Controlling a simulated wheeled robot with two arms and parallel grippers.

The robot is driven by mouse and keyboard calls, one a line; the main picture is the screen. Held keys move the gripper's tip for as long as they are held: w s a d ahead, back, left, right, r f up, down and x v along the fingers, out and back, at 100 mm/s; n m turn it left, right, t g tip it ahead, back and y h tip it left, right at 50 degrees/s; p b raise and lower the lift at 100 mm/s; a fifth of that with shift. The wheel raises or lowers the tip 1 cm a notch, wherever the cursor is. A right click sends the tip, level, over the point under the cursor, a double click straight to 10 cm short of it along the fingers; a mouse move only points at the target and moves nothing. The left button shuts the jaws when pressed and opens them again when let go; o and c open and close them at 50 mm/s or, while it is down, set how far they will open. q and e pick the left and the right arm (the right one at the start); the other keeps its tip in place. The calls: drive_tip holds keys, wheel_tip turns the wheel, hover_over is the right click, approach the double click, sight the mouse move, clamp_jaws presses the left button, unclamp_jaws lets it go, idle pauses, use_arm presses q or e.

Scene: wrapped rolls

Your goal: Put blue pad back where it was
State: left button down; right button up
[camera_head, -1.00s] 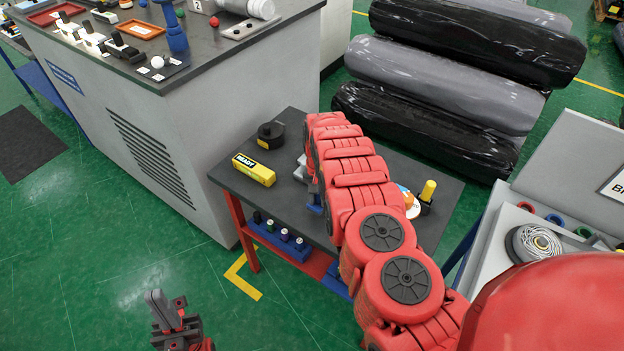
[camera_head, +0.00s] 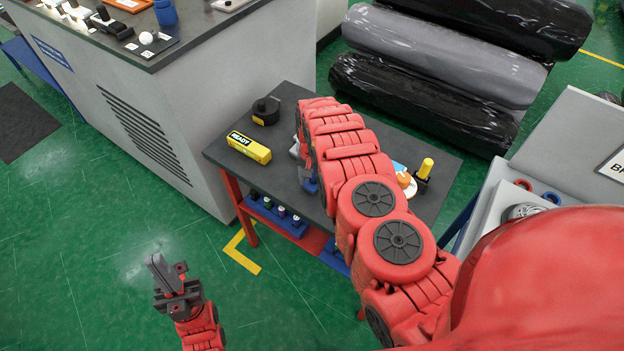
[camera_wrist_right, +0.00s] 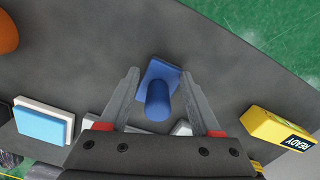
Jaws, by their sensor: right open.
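A blue piece with a square base (camera_wrist_right: 160,72) and an upright round handle stands on the dark table (camera_wrist_right: 225,75) in the right wrist view. My right gripper (camera_wrist_right: 160,76) is open, with one finger on each side of it; I see no clear grip on it. In the head view the blue piece (camera_head: 311,186) is mostly hidden by my right arm. A light-blue-topped white pad (camera_wrist_right: 42,122) lies to the left in the wrist view; I cannot tell which one is the blue pad. My left gripper (camera_head: 155,263) hangs over the green floor, apart from the table; its opening is unclear.
A yellow READY box (camera_head: 249,147) and a black round item (camera_head: 266,110) stand on the table's left part. A yellow-topped item (camera_head: 426,168) is at the right. A blue rack (camera_head: 277,214) sits on the lower shelf. Large wrapped rolls (camera_head: 430,100) lie behind.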

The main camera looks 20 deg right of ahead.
drive_tip(key=shift+w+d, duration=0.1)
drive_tip(key=shift+w, duration=0.05)
drive_tip(key=shift+r+b, duration=0.35)
drive_tip(key=shift+r, duration=0.25)
wheel_tip(320, 180, up, 6)
drive_tip(key=b, duration=0.3)
wheel_tip(320, 180, up, 5)
drive_tip(key=p, duration=0.3)
hover_over(312, 185)
drive_tip(key=shift+f, duration=0.1)
drive_tip(key=shift+f, duration=0.1)
